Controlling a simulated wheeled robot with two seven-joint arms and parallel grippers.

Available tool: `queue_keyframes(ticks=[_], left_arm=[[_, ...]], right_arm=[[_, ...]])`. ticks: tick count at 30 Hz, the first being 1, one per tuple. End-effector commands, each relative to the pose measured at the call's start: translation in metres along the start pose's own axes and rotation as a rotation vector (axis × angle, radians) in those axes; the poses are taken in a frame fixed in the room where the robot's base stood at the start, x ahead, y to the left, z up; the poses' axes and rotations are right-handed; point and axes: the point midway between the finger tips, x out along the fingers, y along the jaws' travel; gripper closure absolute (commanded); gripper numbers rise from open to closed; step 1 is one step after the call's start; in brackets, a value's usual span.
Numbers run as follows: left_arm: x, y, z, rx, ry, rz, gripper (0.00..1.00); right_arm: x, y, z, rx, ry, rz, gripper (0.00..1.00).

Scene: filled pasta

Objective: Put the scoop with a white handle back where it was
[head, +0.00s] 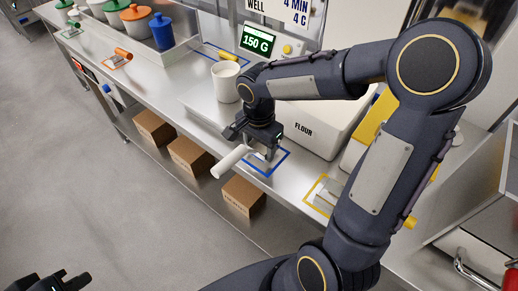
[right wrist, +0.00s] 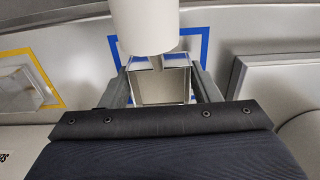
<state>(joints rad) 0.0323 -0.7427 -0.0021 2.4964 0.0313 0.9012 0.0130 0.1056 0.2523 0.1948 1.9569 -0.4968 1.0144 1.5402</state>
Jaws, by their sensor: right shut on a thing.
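The scoop with a white handle (head: 231,161) is at the blue-outlined square (head: 283,167) on the steel counter. Its handle sticks out past the counter's front edge. My right gripper (head: 262,152) points down over the square and is shut on the scoop. In the right wrist view, the metal scoop body (right wrist: 160,88) sits between the two fingers, with the white handle (right wrist: 145,24) above and blue tape (right wrist: 205,42) around behind it. I cannot tell whether the scoop touches the counter. My left gripper (head: 75,282) is at the bottom left, away from the counter, partly cut off.
A yellow-outlined square (head: 310,190) holding a clear-metal scoop lies to the right. A white flour bin (head: 318,122) stands behind. A white cup (head: 226,82) stands near the scale display (head: 258,42). Lidded canisters (head: 135,20) are far left. Cardboard boxes (head: 190,155) are below.

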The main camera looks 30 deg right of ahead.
Motion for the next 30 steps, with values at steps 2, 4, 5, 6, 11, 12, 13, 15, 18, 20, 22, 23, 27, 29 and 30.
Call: queue_keyframes(ticks=[2, 4, 5, 6, 11, 12, 13, 15, 18, 20, 22, 23, 27, 29, 30], left_arm=[[0.001, 0.0, 0.0, 0.0, 0.0, 0.0, 1.0], [0.001, 0.0, 0.0, 0.0, 0.0, 0.0, 1.0], [0.001, 0.0, 0.0, 0.0, 0.0, 0.0, 1.0], [0.001, 0.0, 0.0, 0.0, 0.0, 0.0, 1.0], [0.001, 0.0, 0.0, 0.0, 0.0, 0.0, 1.0], [0.001, 0.0, 0.001, 0.0, 0.0, 0.0, 1.0], [0.002, -0.001, 0.001, 0.0, 0.0, 0.0, 1.0], [0.004, -0.002, 0.002, 0.0, 0.0, 0.0, 1.0], [0.003, -0.001, 0.002, 0.0, 0.0, 0.0, 1.0], [0.003, -0.001, 0.002, 0.0, 0.0, 0.0, 1.0], [0.003, -0.001, 0.002, 0.0, 0.0, 0.0, 1.0], [0.003, -0.001, 0.002, 0.0, 0.0, 0.0, 1.0], [0.003, -0.001, 0.001, 0.0, 0.0, 0.0, 1.0], [0.002, -0.001, 0.001, 0.0, 0.0, 0.0, 1.0], [0.001, 0.0, 0.0, 0.0, 0.0, 0.0, 1.0]], right_arm=[[0.012, 0.001, 0.001, -0.002, -0.001, 0.003, 0.84], [0.016, 0.0, 0.001, -0.002, -0.002, 0.001, 0.84], [0.017, 0.0, 0.001, -0.002, -0.001, 0.0, 0.84], [0.018, 0.0, 0.001, -0.002, -0.001, -0.001, 0.84], [0.017, 0.0, 0.001, -0.001, 0.0, -0.001, 0.84], [0.017, 0.0, 0.001, -0.001, 0.0, -0.001, 0.84], [0.018, 0.0, 0.001, -0.001, 0.0, -0.001, 0.84], [0.021, 0.0, 0.001, -0.001, 0.0, -0.001, 0.84], [0.019, 0.0, 0.001, -0.001, -0.001, -0.001, 0.33], [0.019, 0.0, 0.001, -0.001, -0.001, -0.001, 0.26], [0.019, 0.0, 0.001, -0.001, -0.001, 0.0, 0.22], [0.019, 0.0, 0.001, -0.001, -0.001, 0.0, 0.22], [0.019, 0.0, 0.001, -0.001, -0.001, 0.0, 0.22], [0.019, 0.0, 0.001, -0.001, -0.001, 0.0, 0.22], [0.017, 0.0, 0.001, -0.001, -0.001, 0.0, 0.22]])
